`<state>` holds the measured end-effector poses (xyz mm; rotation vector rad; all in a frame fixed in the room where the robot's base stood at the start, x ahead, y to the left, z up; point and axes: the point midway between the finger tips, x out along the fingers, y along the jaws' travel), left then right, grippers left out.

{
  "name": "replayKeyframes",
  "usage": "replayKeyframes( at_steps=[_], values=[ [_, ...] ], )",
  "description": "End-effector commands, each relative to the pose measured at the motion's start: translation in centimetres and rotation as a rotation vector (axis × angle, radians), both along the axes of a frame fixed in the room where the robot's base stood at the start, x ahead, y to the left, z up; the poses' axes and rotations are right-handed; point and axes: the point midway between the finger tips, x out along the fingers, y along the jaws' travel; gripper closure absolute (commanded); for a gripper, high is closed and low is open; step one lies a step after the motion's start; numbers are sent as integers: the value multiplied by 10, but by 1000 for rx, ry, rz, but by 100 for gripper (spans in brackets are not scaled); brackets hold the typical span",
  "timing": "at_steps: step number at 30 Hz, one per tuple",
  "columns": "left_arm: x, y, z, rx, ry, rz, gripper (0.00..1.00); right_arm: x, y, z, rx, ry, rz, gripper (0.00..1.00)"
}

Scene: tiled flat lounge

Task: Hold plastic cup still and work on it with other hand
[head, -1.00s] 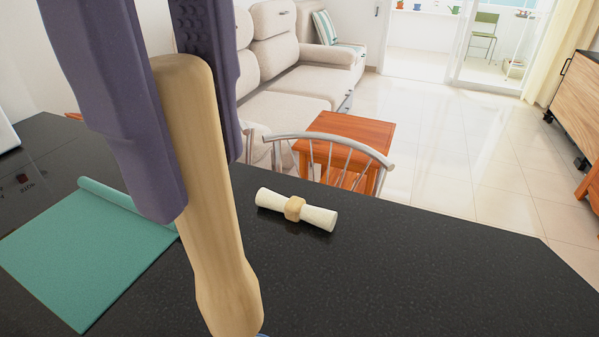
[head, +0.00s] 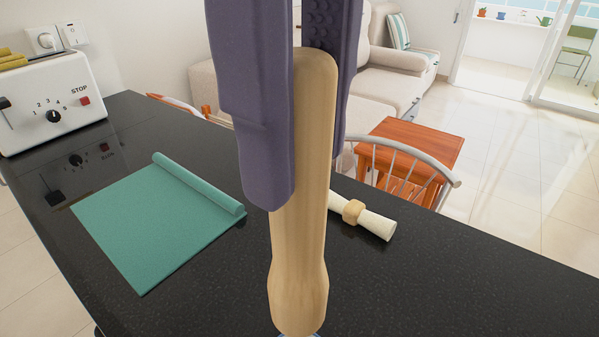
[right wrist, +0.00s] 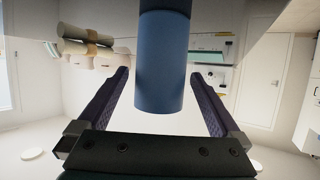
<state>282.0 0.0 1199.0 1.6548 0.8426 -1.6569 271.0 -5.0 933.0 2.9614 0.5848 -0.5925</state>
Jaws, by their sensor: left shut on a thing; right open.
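My left gripper (head: 292,130) is shut on a pale wooden handle (head: 302,240) that stands close to upright in front of the head camera. The handle's lower end is near the bottom edge of the head view, where only a sliver of blue shows below it. In the right wrist view a plain blue cylinder (right wrist: 162,70), which looks like the plastic cup, stands between the fingers of my right gripper (right wrist: 160,82). The right gripper is open, with gaps on both sides of the blue cylinder. The cup's opening is hidden. The right gripper is not visible in the head view.
On the dark counter (head: 400,285) lie a partly rolled teal mat (head: 155,225) and a rolled white cloth with a ring (head: 376,224). A white toaster (head: 50,103) stands at the left. Beyond the counter are a chair (head: 440,172) and an orange-brown table (head: 415,140).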

Motion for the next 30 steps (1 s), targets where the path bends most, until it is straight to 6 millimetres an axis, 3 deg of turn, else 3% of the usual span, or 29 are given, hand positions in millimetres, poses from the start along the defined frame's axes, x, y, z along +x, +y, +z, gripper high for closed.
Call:
replayKeyframes(
  at_steps=[4, 14, 30],
  values=[
    [0, 0, 0, 0, 0, 0, 100, 10, 4, -4, -1, -1, 2, 0],
    [0, 0, 0, 0, 0, 0, 100, 12, 5, -5, 0, 0, 1, 0],
    [0, 0, 0, 0, 0, 0, 100, 12, 5, -5, -1, 0, 0, 61]
  ],
)
